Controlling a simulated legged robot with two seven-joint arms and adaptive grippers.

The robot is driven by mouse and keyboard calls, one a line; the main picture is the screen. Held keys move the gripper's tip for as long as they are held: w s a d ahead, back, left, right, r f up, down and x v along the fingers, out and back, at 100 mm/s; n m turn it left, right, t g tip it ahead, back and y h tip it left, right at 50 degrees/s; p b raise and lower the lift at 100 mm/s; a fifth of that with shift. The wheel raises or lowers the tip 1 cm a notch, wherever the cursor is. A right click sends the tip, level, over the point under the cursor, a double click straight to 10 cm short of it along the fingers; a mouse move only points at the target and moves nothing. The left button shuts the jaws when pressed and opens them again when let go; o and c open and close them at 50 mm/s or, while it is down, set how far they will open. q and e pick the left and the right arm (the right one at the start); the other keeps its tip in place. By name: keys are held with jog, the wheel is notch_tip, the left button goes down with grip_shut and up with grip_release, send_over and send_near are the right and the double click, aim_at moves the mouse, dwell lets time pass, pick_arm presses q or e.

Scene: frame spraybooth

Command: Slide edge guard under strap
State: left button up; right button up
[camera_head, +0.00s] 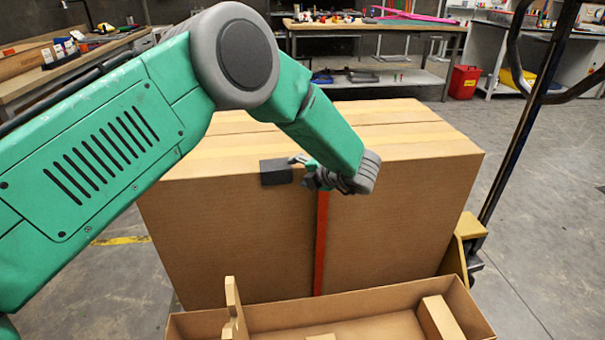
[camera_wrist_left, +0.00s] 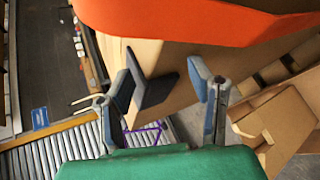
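A large cardboard box (camera_head: 220,235) fills the middle of the head view. A red-orange strap (camera_head: 321,245) runs down its front face; an orange band, likely this strap, crosses the top of the left wrist view (camera_wrist_left: 200,18) very close. The dark grey edge guard (camera_head: 276,171) sits at the box's top front edge, left of the strap and apart from it. My left gripper (camera_head: 308,172) is at that edge, just right of the guard. In the left wrist view, its fingers (camera_wrist_left: 163,85) are apart, with the guard (camera_wrist_left: 153,94) nearer the left finger and a gap to the right one. Contact is unclear. My right gripper is not in view.
An open cardboard tray (camera_head: 370,302) with inserts stands before the box. A pallet jack with a dark handle (camera_head: 520,110) stands at the right. Workbenches (camera_head: 375,27) and a red bin (camera_head: 463,82) are behind. A roller conveyor (camera_wrist_left: 55,150) shows in the wrist view.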

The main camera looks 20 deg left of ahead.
pick_arm(q)
jog(key=shift+s+d+r, duration=0.15)
jog(key=shift+d+r, duration=0.05)
jog(key=shift+d, duration=0.1)
jog(key=v, duration=1.1)
jog(key=s+a+f+m+t+h, duration=0.1)
jog(key=s+a+f+m+h, duration=0.1)
jog(key=s+f+m, duration=0.35)
jog(key=s+a+f+m+t+h+p, duration=0.1)
jog(key=s+a+f+m+h, duration=0.1)
jog(key=f+m, duration=0.55)
jog(key=s+a+f+m+t+h, duration=0.1)
jog(key=s+a+f+m+h, duration=0.15)
jog(key=f+m, duration=0.4)
jog(key=s+a+f+m+g+h, duration=0.1)
jog(key=s+m+g, duration=0.2)
jog(key=s, duration=0.7)
jog(key=s+a+f+m+g+h, duration=0.1)
jog(key=s+f+m+g, duration=0.1)
jog(key=s+m, duration=0.4)
jog(key=s+a+f+m+g+h+p, duration=0.1)
jog(key=s+f+m+g+h, duration=0.1)
jog(key=s, duration=1.2)
jog(key=m+g, duration=0.1)
jog(key=m, duration=0.1)
jog(key=shift+s+a+m+g, duration=0.25)
jog(key=shift+s+m+g, duration=0.05)
jog(key=shift+s+m, duration=0.05)
jog(key=shift+w+f, duration=0.1)
jog(key=shift+f, duration=0.1)
